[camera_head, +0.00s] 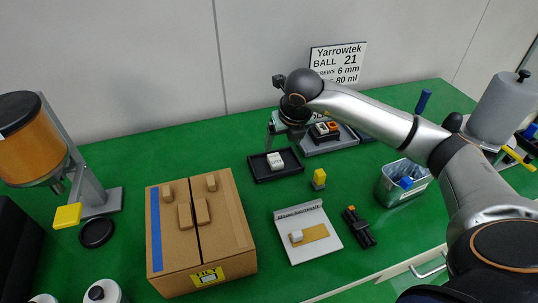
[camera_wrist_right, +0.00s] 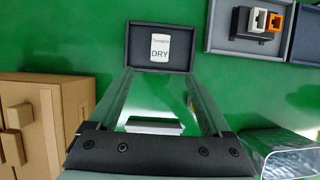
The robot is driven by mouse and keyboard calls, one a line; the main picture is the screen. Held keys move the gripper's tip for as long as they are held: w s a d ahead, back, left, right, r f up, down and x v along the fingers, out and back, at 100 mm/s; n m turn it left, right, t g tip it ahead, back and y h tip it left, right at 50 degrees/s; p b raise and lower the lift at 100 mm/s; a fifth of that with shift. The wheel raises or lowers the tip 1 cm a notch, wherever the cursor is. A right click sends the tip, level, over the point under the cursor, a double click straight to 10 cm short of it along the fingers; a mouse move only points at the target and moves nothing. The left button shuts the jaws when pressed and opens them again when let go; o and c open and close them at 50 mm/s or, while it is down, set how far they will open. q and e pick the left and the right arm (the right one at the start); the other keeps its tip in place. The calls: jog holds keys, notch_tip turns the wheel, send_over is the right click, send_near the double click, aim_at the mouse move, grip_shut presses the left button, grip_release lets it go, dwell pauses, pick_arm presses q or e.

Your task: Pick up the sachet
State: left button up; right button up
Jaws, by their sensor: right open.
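The sachet (camera_wrist_right: 160,48) is a small white packet marked "DRY". It lies in a shallow black tray (camera_wrist_right: 137,60), toward the tray's middle. In the head view the sachet (camera_head: 275,161) shows as a small white block in the black tray (camera_head: 262,176) on the green table. My right gripper (camera_head: 271,130) is above the table, behind and over the tray. In the right wrist view my right gripper (camera_wrist_right: 160,88) is open, its two fingers apart with no sachet between them. The sachet is beyond the fingertips. My left gripper is not in view.
A cardboard box (camera_head: 240,246) with small brown blocks stands left. A metal bin (camera_head: 397,194) stands right. A grey tray (camera_head: 327,146) with connectors sits behind the black tray.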

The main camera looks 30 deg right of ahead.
aim_at(277, 162)
jog(key=x, duration=1.1)
jog(key=shift+s+f+p, duration=0.15)
jog(key=shift+f+p, duration=0.15)
jog(key=shift+p, duration=0.1)
grip_shut()
